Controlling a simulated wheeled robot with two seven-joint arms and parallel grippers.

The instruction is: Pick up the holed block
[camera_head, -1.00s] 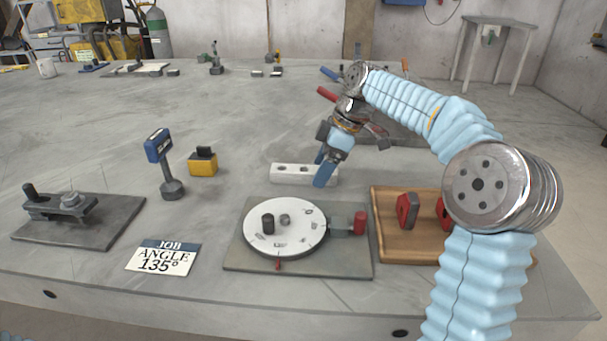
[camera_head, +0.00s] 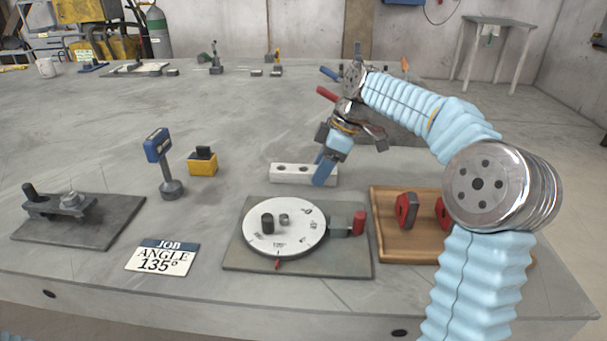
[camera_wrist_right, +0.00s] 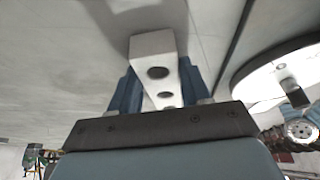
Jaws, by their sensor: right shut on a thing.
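The holed block (camera_head: 290,172) is a white bar with round holes in its top. It lies on the grey table behind the round dial, its right end at my right gripper (camera_head: 323,172). In the right wrist view the holed block (camera_wrist_right: 152,48) runs between the two blue fingers of my right gripper (camera_wrist_right: 160,90), one on each side. The gripper is shut on it. I cannot tell whether the block has left the table. My left gripper is not in view.
The white dial (camera_head: 262,238) on its plate (camera_head: 240,264) stands in front of the block. A wooden tray (camera_head: 385,250) with red pieces is at right. A yellow block (camera_head: 203,169), a blue-headed post (camera_head: 158,147), a job card (camera_head: 150,262) and a clamp plate (camera_head: 105,228) are at left.

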